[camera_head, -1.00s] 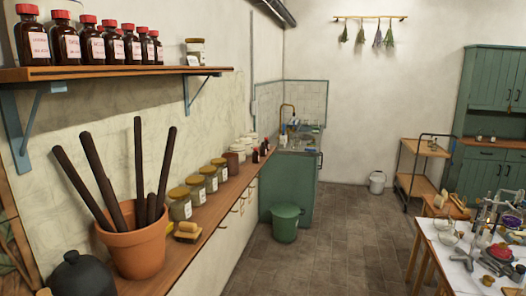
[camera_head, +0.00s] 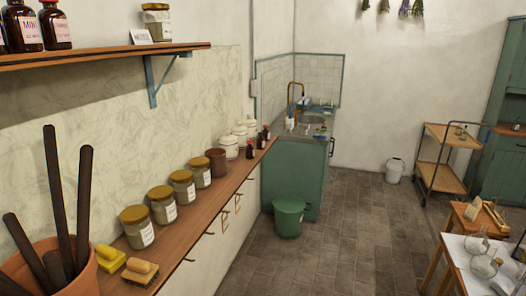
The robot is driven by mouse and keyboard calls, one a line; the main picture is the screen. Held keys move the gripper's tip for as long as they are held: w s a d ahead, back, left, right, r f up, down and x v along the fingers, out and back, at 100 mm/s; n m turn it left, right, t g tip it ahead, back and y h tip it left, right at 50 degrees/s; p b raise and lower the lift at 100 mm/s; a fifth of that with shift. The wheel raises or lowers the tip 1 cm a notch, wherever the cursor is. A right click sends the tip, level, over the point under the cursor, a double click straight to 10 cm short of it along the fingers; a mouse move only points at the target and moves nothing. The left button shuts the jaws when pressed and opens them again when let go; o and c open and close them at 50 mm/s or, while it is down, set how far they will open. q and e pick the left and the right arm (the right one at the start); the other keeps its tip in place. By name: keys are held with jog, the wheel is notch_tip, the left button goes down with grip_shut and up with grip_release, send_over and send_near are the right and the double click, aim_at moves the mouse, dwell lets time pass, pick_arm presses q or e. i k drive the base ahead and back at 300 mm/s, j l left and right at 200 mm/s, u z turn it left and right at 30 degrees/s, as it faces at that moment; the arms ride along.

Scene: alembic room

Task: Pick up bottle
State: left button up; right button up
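Several brown bottles with red caps show in the head view. Two larger labelled ones, one of them a brown bottle (camera_head: 55,25), stand at the left end of the upper wall shelf (camera_head: 110,55), partly cut by the frame's edge. Small dark bottles (camera_head: 249,149) with red caps stand at the far end of the long wooden counter (camera_head: 190,222), near the sink. Which bottle the task means cannot be told. Neither of my grippers is in view.
Labelled jars (camera_head: 137,228), a brown pot (camera_head: 217,162) and a terracotta pot (camera_head: 85,280) line the counter. A green bin (camera_head: 289,218) stands before the green sink cabinet (camera_head: 305,178). A glassware table (camera_head: 465,262) and trolley (camera_head: 440,160) are right. The tiled floor between is clear.

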aim_at(261, 140)
jog(key=i+l+u, duration=0.15)
jog(key=i+l, duration=0.15)
jog(key=i, duration=0.15)
jog(key=i+l+u, duration=0.1)
jog(key=i+l, duration=0.2)
jog(key=i+l+u, duration=0.15)
jog(key=i+l, duration=0.25)
jog(key=i+l+u, duration=0.1)
jog(key=i+l, duration=0.3)
jog(key=i+l+u, duration=0.15)
jog(key=i+l, duration=0.3)
jog(key=i+l+u, duration=0.1)
jog(key=i+l, duration=0.25)
jog(key=l, duration=0.15)
jog(key=i+l+u, duration=0.15)
jog(key=i+l, duration=0.15)
jog(key=l, duration=0.2)
jog(key=i+l+u, duration=0.1)
jog(key=i+l, duration=0.2)
jog(key=l, duration=0.25)
